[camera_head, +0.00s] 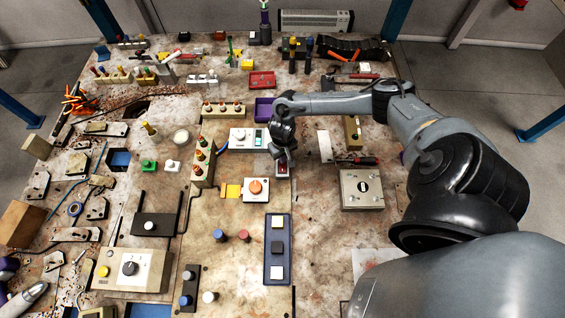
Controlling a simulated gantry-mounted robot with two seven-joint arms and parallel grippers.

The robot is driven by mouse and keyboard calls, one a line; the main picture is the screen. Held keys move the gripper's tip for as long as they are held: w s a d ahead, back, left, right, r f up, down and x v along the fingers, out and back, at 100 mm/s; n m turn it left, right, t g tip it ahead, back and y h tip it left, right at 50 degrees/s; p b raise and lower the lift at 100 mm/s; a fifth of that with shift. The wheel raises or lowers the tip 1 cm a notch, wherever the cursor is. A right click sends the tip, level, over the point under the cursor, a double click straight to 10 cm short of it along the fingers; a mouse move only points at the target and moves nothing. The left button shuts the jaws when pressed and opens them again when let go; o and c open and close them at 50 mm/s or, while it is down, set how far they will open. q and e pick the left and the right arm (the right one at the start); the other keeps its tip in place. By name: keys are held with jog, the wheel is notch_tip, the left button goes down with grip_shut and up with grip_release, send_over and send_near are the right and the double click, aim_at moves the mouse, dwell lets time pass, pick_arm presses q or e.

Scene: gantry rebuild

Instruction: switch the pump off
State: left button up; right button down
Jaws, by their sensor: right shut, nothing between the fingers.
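My right gripper (282,156) reaches in from the right and points down, its fingers shut and empty. It is just above a small grey switch box with a dark red part (282,170) in the middle of the bench. The gripper hides part of this box, so I cannot tell the switch position or whether the fingertips touch it. No label that reads "pump" is legible.
A purple bin (264,106) lies behind.

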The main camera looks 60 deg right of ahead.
jog(key=shift+f, duration=0.25)
dwell(0.5)
jog(key=shift+f+b, duration=0.45)
jog(key=shift+f, duration=0.25)
dwell(0.3)
jog(key=shift+r, duration=0.1)
jog(key=shift+r+p, duration=0.4)
jog(key=shift+p, duration=0.25)
notch_tip(320, 180, up, 6)
jog(key=p, duration=0.8)
